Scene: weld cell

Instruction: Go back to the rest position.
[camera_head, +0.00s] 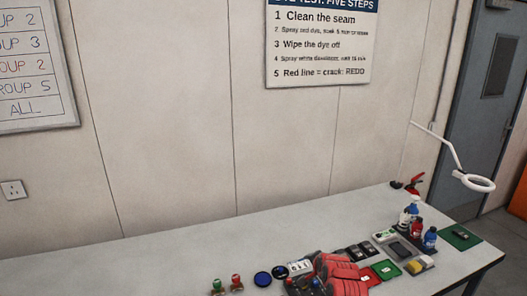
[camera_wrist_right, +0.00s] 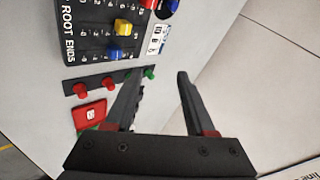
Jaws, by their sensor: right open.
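My right gripper (camera_wrist_right: 162,84) is in the right wrist view, its two dark fingers spread apart with nothing between them. A pale worktop (camera_wrist_right: 60,135) with a black panel lies below and to the left of its fingers. In the head view I cannot clearly make out the right gripper. My left gripper is not in view.
The bench (camera_head: 140,262) is bare at left. Its right part holds red gloves (camera_head: 340,274), coloured bottles (camera_head: 416,228), a green mat (camera_head: 460,237) and a ring lamp (camera_head: 474,182). The wrist view shows a black slider panel (camera_wrist_right: 96,30) and a red block (camera_wrist_right: 88,114).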

